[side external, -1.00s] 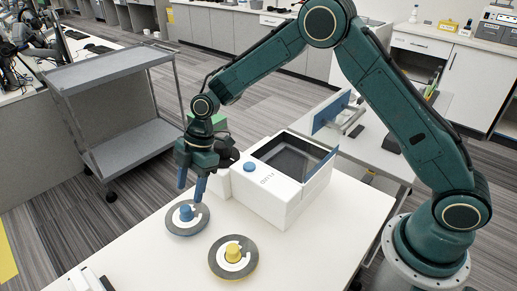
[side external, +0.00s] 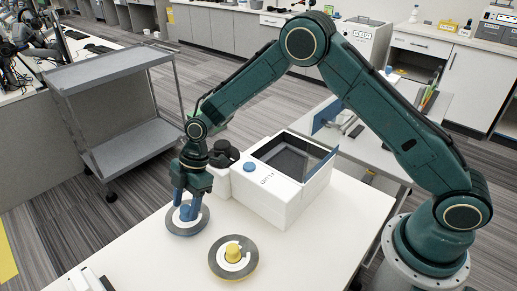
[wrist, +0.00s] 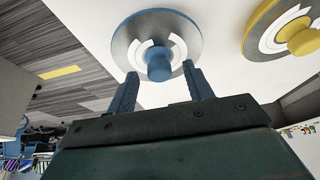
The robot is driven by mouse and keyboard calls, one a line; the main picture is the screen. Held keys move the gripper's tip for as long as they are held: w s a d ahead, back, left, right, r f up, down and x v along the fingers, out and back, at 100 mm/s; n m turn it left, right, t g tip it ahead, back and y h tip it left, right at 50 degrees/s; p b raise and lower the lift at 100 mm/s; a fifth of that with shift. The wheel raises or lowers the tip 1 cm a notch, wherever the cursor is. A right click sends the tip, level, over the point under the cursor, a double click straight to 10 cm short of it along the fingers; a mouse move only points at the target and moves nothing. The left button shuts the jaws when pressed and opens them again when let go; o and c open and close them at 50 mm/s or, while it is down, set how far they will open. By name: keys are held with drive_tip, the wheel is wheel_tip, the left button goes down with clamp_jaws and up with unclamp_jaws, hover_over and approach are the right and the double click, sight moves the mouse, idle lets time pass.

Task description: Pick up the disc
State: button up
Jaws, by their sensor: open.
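Two grey discs with white centres lie on the white table. One disc (side external: 181,229) has a blue knob and the other disc (side external: 232,271) has a yellow knob. My gripper (side external: 185,212) is low over the blue-knobbed disc, its blue fingers partly covering the knob. In the wrist view, my gripper (wrist: 158,92) is open and empty, with the blue knob (wrist: 159,65) just beyond the gap between the fingertips. Whether a finger touches the disc I cannot tell. The yellow-knobbed disc also shows in the wrist view (wrist: 262,35), at the upper right.
A grey cart (side external: 125,130) stands on the floor behind the table. The table's front right area is clear.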

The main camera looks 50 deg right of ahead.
sight(187, 206)
drive_tip(key=c, duration=1.1)
drive_tip(key=shift+r, duration=0.15)
wheel_tip(187, 206, up, 20)
idle(0.3)
idle(0.4)
